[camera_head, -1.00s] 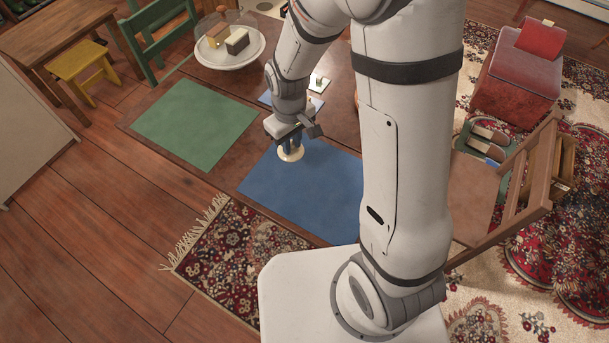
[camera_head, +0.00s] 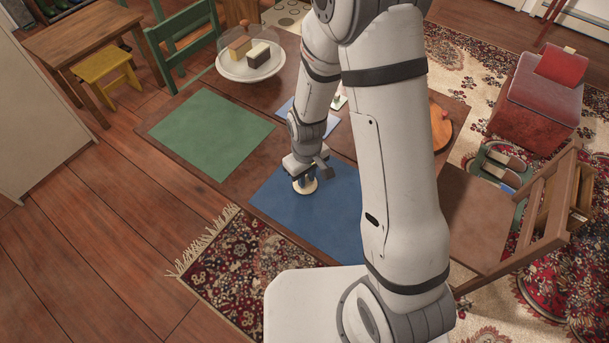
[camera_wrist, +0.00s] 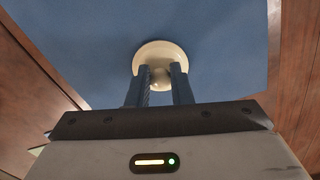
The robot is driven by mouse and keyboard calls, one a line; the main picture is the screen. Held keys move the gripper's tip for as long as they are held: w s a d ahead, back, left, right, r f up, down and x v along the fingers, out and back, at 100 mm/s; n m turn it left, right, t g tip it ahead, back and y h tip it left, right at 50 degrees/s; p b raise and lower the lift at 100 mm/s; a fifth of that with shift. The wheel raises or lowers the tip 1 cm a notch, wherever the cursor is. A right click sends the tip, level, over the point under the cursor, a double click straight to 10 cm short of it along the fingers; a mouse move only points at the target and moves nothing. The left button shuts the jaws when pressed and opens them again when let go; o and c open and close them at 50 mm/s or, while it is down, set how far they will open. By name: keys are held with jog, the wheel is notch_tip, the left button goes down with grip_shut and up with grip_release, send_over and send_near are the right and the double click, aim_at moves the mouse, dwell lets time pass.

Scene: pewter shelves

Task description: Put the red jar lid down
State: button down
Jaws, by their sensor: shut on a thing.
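A round cream lid with a small knob (camera_head: 312,187) is at the blue mat (camera_head: 330,215) on the brown table. No red jar lid shows; the held lid looks cream. My gripper (camera_head: 307,180) points down and is shut on the lid's knob. In the wrist view the two blue fingers (camera_wrist: 160,75) pinch the knob, and the cream lid (camera_wrist: 160,48) shows against the blue mat (camera_wrist: 80,45). I cannot tell whether the lid touches the mat or hangs just above it.
A green mat (camera_head: 213,135) lies to the left. A white cake stand (camera_head: 236,72) with cake pieces stands behind it. A round wooden board (camera_head: 441,128) is right of my arm. A wooden chair (camera_head: 480,215) stands at the table's right. Much of the blue mat is bare.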

jog(key=c, duration=1.3)
grip_release()
notch_tip(320, 180, up, 12)
jog(key=s+d+r+m+t, duration=0.2)
jog(key=s+d+r+m, duration=0.4)
jog(key=s+d+r, duration=0.6)
notch_tip(320, 180, up, 3)
jog(key=shift+f+m+t+p, duration=0.2)
jog(key=shift+m+t+p, duration=0.1)
jog(key=shift+m, duration=0.1)
